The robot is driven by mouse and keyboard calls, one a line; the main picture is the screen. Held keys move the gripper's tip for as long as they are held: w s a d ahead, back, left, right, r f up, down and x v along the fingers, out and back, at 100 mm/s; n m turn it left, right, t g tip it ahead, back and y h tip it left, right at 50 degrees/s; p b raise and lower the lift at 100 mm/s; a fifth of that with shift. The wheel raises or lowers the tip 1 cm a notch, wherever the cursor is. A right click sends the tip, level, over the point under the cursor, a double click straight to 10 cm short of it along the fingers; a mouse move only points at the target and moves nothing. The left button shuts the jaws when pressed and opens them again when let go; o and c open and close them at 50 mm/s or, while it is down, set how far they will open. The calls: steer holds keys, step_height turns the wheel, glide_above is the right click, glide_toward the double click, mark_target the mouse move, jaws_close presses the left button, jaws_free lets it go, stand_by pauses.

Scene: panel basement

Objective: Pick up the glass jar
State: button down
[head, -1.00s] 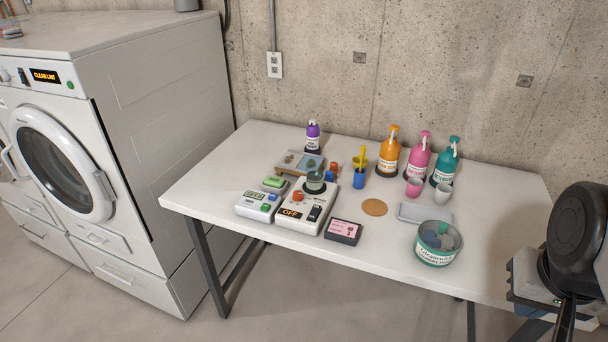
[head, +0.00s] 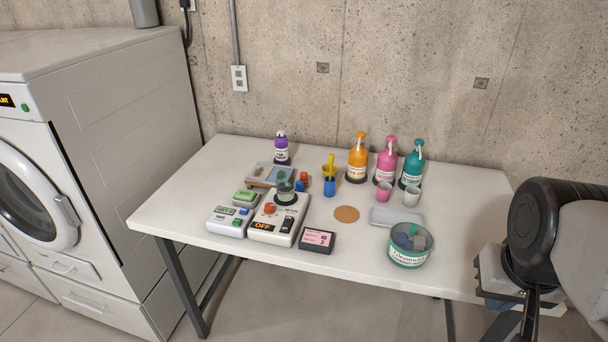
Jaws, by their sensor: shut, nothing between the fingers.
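A small clear, greenish glass jar (head: 286,188) stands upright on a white device (head: 268,229) with an "OFF" display, left of the table's middle. My gripper (head: 510,293) is at the right edge, partly hidden by my arm, and appears shut and empty. It is far to the right of the jar and apart from both containers.
The white table (head: 180,214) has a button device (head: 228,221) left of the jar and a dark box (head: 317,240) to its right. A coaster (head: 346,214) and grey tray (head: 397,217) lie mid-table.

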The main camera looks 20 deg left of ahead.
steer(key=c, duration=1.8)
jaws_free()
steer(key=shift+c, duration=0.2)
steer(key=o, duration=1.7)
